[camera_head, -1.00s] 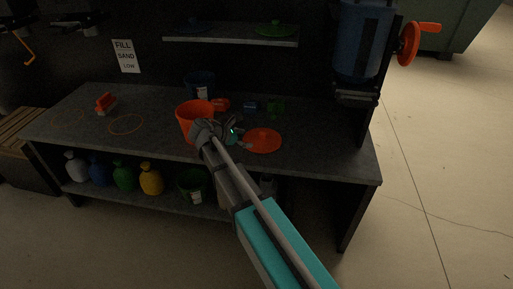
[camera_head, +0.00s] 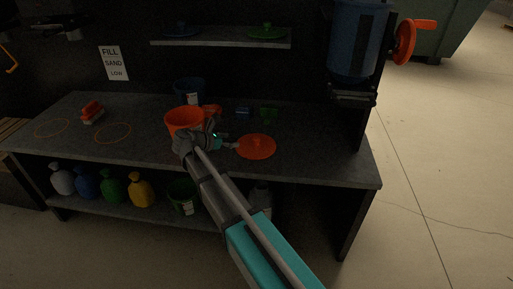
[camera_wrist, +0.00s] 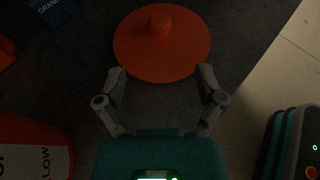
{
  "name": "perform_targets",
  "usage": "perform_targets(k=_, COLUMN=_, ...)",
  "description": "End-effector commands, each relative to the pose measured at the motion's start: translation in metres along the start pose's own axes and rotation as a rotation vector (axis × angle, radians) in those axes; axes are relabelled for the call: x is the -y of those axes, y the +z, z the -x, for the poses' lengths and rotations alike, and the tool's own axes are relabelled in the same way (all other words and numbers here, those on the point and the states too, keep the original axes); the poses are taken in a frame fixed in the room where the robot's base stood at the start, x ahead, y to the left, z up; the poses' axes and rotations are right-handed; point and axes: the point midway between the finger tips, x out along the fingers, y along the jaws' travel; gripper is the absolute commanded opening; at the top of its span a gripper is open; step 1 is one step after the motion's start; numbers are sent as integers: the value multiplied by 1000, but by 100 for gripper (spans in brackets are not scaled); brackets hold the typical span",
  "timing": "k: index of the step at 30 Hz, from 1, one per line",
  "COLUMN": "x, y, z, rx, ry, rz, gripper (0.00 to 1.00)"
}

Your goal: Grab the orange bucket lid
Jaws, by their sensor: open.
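The orange bucket lid (camera_head: 256,147) lies flat on the dark workbench, right of the orange bucket (camera_head: 184,121). In the wrist view the lid (camera_wrist: 136,52) is a round disc with a raised knob in its middle, just ahead of the fingertips. My gripper (camera_head: 229,145) is beside the lid's left edge in the head view. In the wrist view my gripper (camera_wrist: 161,76) is open, its two fingers spread, with nothing between them except bench surface and the lid's near edge. The orange bucket also shows at the left of the wrist view (camera_wrist: 35,148).
A brush (camera_head: 92,111) lies at the left. A blue hopper (camera_head: 355,45) with an orange crank rises at the right. A shelf (camera_head: 220,44) hangs above.

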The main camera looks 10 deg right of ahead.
Motion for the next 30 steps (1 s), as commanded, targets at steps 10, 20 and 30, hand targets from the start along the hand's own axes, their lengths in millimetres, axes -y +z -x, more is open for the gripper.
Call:
perform_targets(k=10, x=0, y=-3, z=-51, rx=0, ry=-2, rz=-1, gripper=87)
perform_targets(k=20, x=0, y=-1, z=-73, rx=0, ry=1, rz=0, gripper=87)
perform_targets(k=30, x=0, y=-1, z=-74, rx=0, ry=1, rz=0, gripper=87)
